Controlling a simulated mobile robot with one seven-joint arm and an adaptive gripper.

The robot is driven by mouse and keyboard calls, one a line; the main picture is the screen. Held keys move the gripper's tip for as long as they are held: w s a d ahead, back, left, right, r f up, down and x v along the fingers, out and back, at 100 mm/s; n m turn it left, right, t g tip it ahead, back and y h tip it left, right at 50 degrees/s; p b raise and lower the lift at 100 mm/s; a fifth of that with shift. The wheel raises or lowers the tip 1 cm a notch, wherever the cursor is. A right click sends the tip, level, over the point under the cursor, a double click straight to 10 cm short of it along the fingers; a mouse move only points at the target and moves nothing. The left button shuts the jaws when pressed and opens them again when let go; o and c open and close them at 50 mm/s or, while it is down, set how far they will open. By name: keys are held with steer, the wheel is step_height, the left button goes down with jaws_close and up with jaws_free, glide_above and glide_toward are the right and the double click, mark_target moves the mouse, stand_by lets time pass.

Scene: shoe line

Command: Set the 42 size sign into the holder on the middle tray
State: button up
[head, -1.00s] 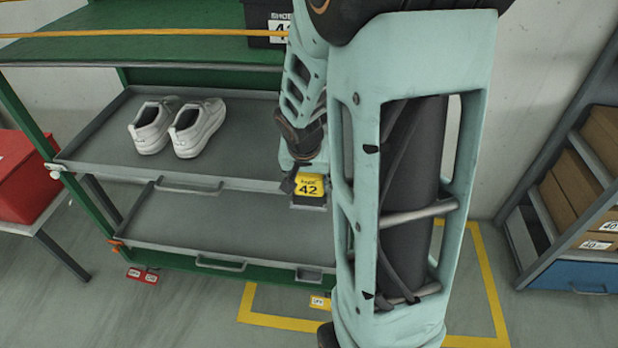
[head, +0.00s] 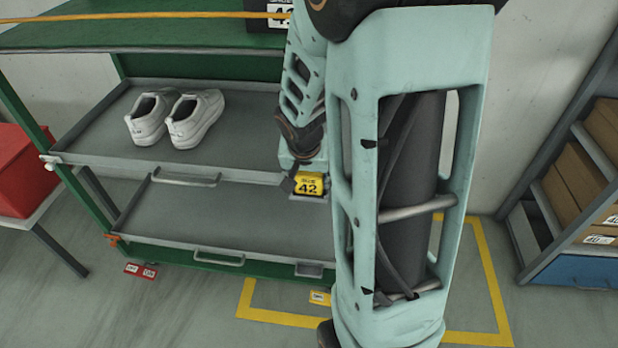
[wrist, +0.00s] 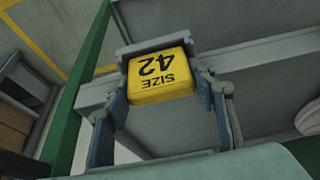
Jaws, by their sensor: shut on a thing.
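The yellow 42 size sign (head: 309,184) is in my gripper (head: 304,174) at the front right edge of the middle tray (head: 120,151), which bears white shoes. In the wrist view the sign (wrist: 160,78) shows "SIZE 42" upside down, with a finger of my gripper (wrist: 162,92) on each side. The grey holder (head: 309,198) on the tray front shows just below the sign. In the wrist view the holder (wrist: 150,47) is right against the sign's far edge. I cannot tell how deep the sign sits in it.
A lower tray (head: 190,220) has an empty-looking holder (head: 309,269) at its front. White shoes (head: 178,118) stand on the middle tray, left of my gripper. A yellow sign (head: 320,298) and red signs (head: 140,270) lie on the floor. A shelf with boxes (head: 575,190) stands right.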

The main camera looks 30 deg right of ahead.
steer(key=o, duration=1.3)
steer(key=shift+o, duration=0.6)
steer(key=o, duration=0.7)
steer(key=shift+c, duration=0.2)
steer(key=shift+r, duration=0.15)
steer(key=p+v, duration=0.6)
steer(key=v, duration=0.5)
